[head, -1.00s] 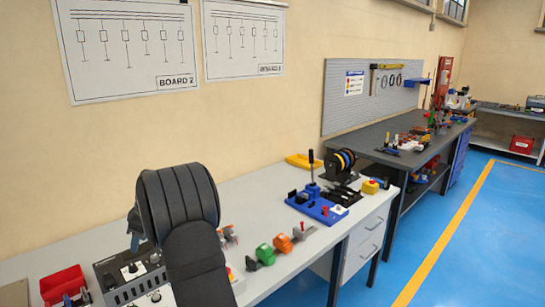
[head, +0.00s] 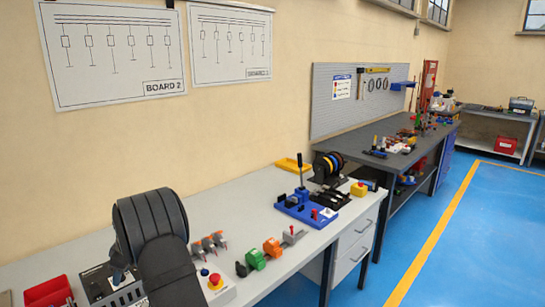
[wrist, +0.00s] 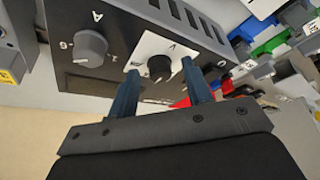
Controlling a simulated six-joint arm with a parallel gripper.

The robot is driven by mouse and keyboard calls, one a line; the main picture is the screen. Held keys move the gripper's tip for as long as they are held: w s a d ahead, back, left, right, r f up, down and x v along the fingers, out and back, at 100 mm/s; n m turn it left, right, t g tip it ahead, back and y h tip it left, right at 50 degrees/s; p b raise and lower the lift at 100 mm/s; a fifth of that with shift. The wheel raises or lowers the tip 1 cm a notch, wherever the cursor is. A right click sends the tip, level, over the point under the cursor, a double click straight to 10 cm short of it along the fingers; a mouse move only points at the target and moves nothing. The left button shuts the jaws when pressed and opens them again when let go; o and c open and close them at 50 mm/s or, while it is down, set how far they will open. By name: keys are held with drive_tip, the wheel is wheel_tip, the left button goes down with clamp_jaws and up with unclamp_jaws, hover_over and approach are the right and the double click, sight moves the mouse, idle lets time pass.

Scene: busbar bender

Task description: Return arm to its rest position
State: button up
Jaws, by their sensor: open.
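My gripper (wrist: 160,68) is open in the wrist view, with its two dark blue fingers apart. The fingers point at a black control box (wrist: 75,22) and appear on either side of a small black knob (wrist: 161,67) on a white plate. Whether they touch the knob I cannot tell. A larger grey knob (wrist: 91,46) is to the left on the same box. In the head view, my black arm covers part of the control box (head: 97,285) and hides most of the gripper.
A red bin (head: 48,292) is left of the box. An emergency-stop box (head: 215,287), green (head: 255,260) and orange (head: 272,246) clamps and a blue bender (head: 304,208) are to the right. The bench (head: 215,207) is clear behind them.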

drive_tip(key=v, duration=1.7)
drive_tip(key=x, duration=1.7)
drive_tip(key=shift+f, duration=0.1)
drive_tip(key=shift+s+m, duration=0.1)
drive_tip(key=shift+m, duration=0.4)
drive_tip(key=m+t, duration=0.1)
drive_tip(key=m, duration=0.1)
drive_tip(key=m+t, duration=0.1)
drive_tip(key=m, duration=0.2)
drive_tip(key=shift+s+a+h, duration=0.1)
drive_tip(key=shift+s+h, duration=0.1)
drive_tip(key=shift+h, duration=0.1)
drive_tip(key=shift+s+a+m+t+h, duration=0.1)
drive_tip(key=shift+m+t+h, duration=0.35)
drive_tip(key=shift+m, duration=1)
drive_tip(key=shift+s+a+m+t+h, duration=0.1)
drive_tip(key=shift+m+t+h, duration=0.35)
drive_tip(key=shift+m, duration=1)
drive_tip(key=shift+v, duration=1.15)
